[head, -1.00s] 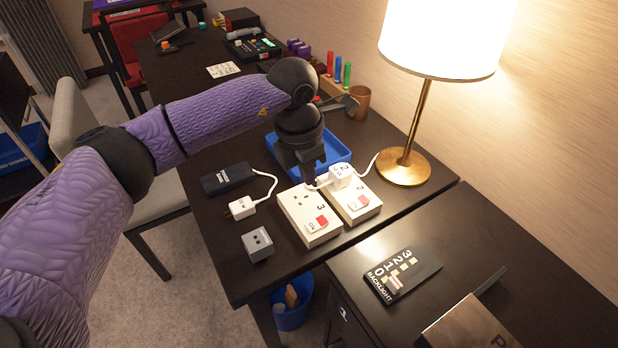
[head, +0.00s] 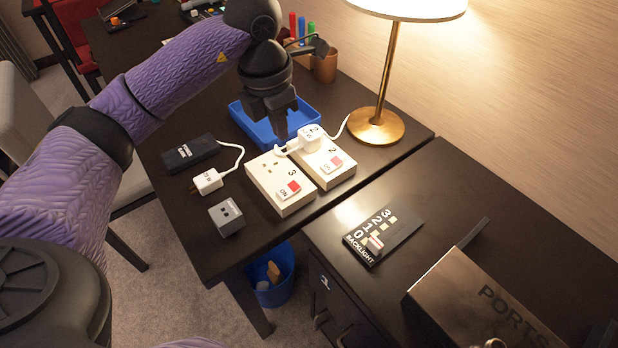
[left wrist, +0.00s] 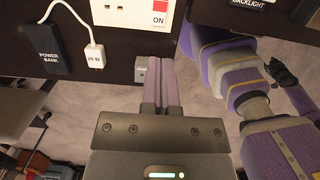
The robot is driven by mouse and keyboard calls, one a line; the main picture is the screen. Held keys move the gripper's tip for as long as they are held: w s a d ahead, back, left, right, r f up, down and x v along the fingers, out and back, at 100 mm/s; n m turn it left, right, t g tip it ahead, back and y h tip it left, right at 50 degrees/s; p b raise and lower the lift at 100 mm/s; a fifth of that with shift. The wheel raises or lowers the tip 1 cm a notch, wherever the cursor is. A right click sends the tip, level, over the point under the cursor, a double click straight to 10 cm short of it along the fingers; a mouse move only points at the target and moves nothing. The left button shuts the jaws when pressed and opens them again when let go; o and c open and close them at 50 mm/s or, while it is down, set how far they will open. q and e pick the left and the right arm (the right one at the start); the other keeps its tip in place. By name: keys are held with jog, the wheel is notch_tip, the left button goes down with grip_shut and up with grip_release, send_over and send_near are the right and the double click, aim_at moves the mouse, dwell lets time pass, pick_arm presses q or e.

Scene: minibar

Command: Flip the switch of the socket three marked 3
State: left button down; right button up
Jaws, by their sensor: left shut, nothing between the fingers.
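Socket three (head: 262,178) is a white block marked 3 on the dark table. Its red-and-white rocker switch (head: 288,189), marked ON, is at the near end; I cannot tell which way it is tipped. Part of the socket (left wrist: 125,14) and its switch (left wrist: 159,14) show at the top of the left wrist view. Socket two (head: 343,172) stands beside it on the right, with a white plug (head: 311,138) in it. My left gripper (head: 281,133) points down, shut and empty, and appears just beyond socket three in the head view. It is apart from the switch.
A black power bank (head: 190,153), a white plug (head: 207,181) and a grey cube (head: 226,217) lie left of the sockets. A blue tray (head: 246,127) is behind them. A lamp (head: 376,126) and a backlight panel (head: 397,231) are to the right.

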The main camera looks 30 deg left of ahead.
aim_at(293, 186)
pick_arm(q)
jog(key=f+b, duration=0.1)
jog(key=f, duration=0.3)
jog(key=f+b, duration=0.2)
jog(key=f, duration=0.2)
jog(key=w+f+b, duration=0.1)
jog(key=f+b, duration=0.1)
jog(key=f, duration=0.2)
jog(key=shift+w+d+f, duration=0.1)
jog(key=shift+d+f, duration=0.15)
jog(key=shift+f, duration=0.1)
jog(key=shift+w+f+b, duration=0.1)
jog(key=shift+f+b, duration=0.35)
jog(key=shift+f, duration=0.15)
pick_arm(e)
jog(key=shift+g, duration=0.4)
jog(key=f, duration=0.3)
jog(key=s+f, duration=0.1)
jog(key=f, duration=0.1)
jog(key=shift+a+f, duration=0.1)
jog(key=shift+f, duration=0.2)
pick_arm(q)
jog(key=shift+f, duration=0.2)
pick_arm(e)
jog(key=shift+d, duration=0.25)
jog(key=shift+r, duration=0.1)
